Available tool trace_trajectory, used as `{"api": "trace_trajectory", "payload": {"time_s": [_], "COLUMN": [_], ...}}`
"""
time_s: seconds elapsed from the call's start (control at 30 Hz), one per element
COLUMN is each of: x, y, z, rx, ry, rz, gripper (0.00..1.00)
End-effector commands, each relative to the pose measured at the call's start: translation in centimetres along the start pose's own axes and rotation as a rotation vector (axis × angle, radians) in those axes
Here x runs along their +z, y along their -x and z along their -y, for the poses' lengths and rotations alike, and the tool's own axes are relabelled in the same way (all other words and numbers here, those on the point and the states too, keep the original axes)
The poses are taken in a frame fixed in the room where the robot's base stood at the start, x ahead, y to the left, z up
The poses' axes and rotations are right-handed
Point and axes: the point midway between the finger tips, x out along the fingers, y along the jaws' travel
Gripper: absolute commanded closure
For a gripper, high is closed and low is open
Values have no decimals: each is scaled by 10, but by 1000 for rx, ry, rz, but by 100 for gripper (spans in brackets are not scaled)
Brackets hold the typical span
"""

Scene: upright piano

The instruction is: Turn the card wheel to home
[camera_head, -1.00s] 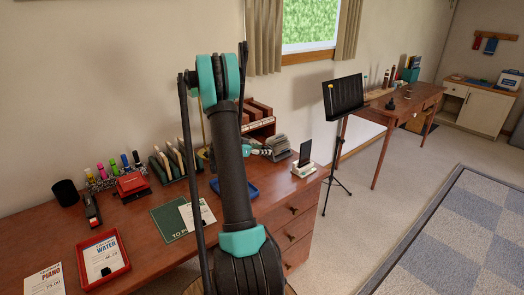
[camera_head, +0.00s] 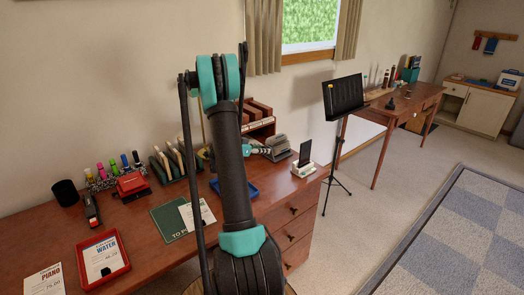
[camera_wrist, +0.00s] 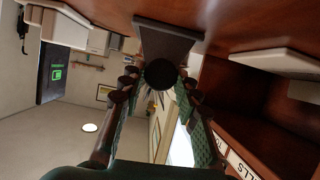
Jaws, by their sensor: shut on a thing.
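The card wheel (camera_head: 278,147) is a grey rotary file at the back right of the desk. In the wrist view a dark round knob (camera_wrist: 160,73) shows end-on in front of a dark grey block, which looks like part of the wheel's stand. My gripper (camera_wrist: 158,78) has its fingers on both sides of the knob and is shut on it. In the head view my gripper (camera_head: 262,148) reaches the wheel's left side, partly behind my arm. The cards' position cannot be read from here.
A wooden sorter (camera_head: 262,112) stands behind the wheel, and a phone-like stand (camera_head: 303,160) to its right. A blue tray (camera_head: 248,188) lies in front. A red tray (camera_head: 103,260), a green folder (camera_head: 170,222) and markers occupy the left. A music stand (camera_head: 343,96) stands beyond the desk.

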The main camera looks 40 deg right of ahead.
Motion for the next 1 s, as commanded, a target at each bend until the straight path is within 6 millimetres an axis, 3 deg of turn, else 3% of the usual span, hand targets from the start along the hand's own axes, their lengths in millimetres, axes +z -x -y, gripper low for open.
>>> {"api": "trace_trajectory", "payload": {"time_s": [0.27, 1.0], "x": [0, 4], "y": [0, -1], "z": [3, 9], "rx": [58, 322], "ry": [143, 780], "rz": [-1, -1], "gripper": [97, 97]}}
